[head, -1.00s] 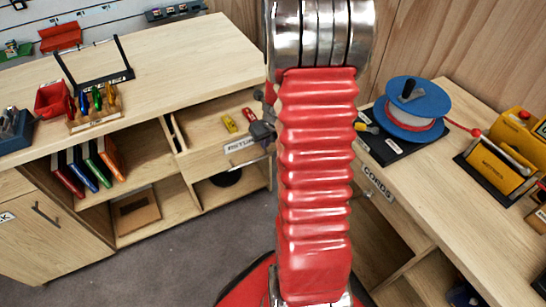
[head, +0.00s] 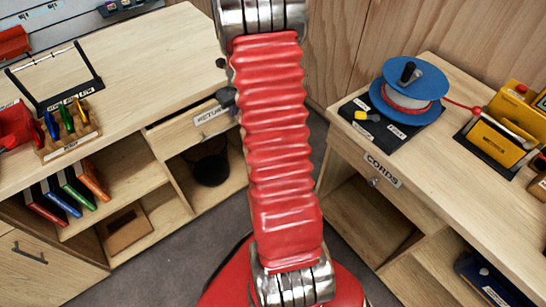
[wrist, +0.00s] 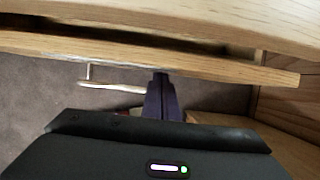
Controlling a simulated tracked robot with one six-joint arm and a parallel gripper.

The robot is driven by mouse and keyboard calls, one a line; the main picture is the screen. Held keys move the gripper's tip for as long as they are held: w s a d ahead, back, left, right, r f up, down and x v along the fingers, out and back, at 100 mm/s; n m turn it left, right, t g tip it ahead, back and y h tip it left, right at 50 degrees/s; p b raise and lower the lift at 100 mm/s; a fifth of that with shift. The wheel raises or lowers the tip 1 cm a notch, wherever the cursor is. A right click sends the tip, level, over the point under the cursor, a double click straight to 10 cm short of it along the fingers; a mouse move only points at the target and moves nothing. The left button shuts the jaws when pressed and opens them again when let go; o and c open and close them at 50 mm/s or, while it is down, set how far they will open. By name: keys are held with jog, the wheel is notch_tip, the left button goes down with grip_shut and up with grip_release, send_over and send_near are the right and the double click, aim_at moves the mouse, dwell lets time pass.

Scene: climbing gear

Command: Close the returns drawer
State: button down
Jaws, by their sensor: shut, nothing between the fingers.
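The returns drawer (head: 180,131) is a pale wooden drawer under the left counter, with a "RETURN…" label on its front. In the head view it is almost in, with a thin strip showing between its front and the counter edge. In the wrist view a narrow dark gap shows behind the drawer front (wrist: 205,66), and its bar handle (wrist: 115,85) sticks out at left. My gripper (wrist: 162,80) is shut and empty, its fingertips at the drawer front, right of the handle; contact is hard to tell. In the head view my arm hides most of the gripper.
The left counter (head: 150,70) carries a rack of coloured tools (head: 68,128) and a wire stand. Open shelves below hold coloured books (head: 65,193). The right bench has a blue cord reel (head: 412,82) and a "CORDS" drawer (head: 382,170). Grey floor lies between.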

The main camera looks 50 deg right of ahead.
jog(key=shift+w+d, duration=0.25)
jog(key=shift+w, duration=0.55)
jog(key=shift+a, duration=0.1)
jog(key=shift+s+a, duration=0.15)
jog(key=shift+s, duration=0.4)
jog(key=s+f+v, duration=0.1)
jog(key=s+v, duration=0.1)
jog(key=v, duration=0.9)
jog(key=shift+s+a, duration=0.2)
jog(key=shift+a, duration=0.15)
